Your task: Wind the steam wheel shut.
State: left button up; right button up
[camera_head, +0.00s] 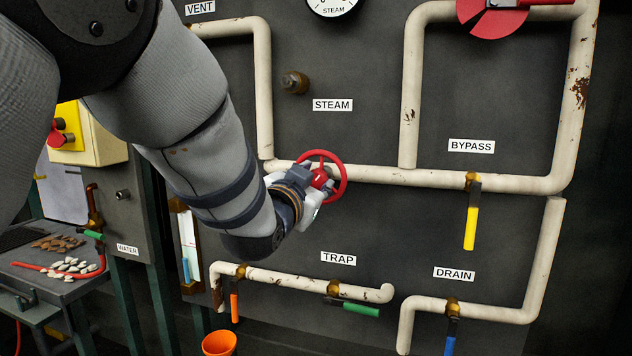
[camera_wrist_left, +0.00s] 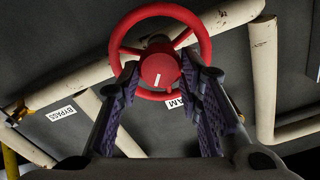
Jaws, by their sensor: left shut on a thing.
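The red steam wheel (camera_head: 341,170) sits on a pale horizontal pipe, below the STEAM label (camera_head: 332,105). My left gripper (camera_head: 318,182) is at the wheel in the head view, and my wrist hides part of the wheel's left side. In the left wrist view the wheel (camera_wrist_left: 200,40) shows its round rim, spokes and a hub with a white mark. The two purple-padded fingers of the left gripper (camera_wrist_left: 163,75) reach up to either side of the hub and are shut on the wheel. My right gripper is in neither view.
A yellow-handled bypass valve (camera_head: 471,226) hangs to the right. Below are the green trap handle (camera_head: 361,310), the blue drain handle (camera_head: 451,336) and an orange handle (camera_head: 234,307). An orange cup (camera_head: 219,343) is at the bottom. A side table (camera_head: 40,283) holds small pieces at left.

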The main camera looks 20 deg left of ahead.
pick_arm(q)
jog(key=m, duration=0.5)
jog(key=shift+d+m, duration=0.1)
jog(key=shift+m, duration=0.2)
jog(key=shift+f+m, duration=0.1)
jog(key=shift+m, duration=2.2)
jog(key=o, duration=1.2)
jog(key=shift+c, duration=0.2)
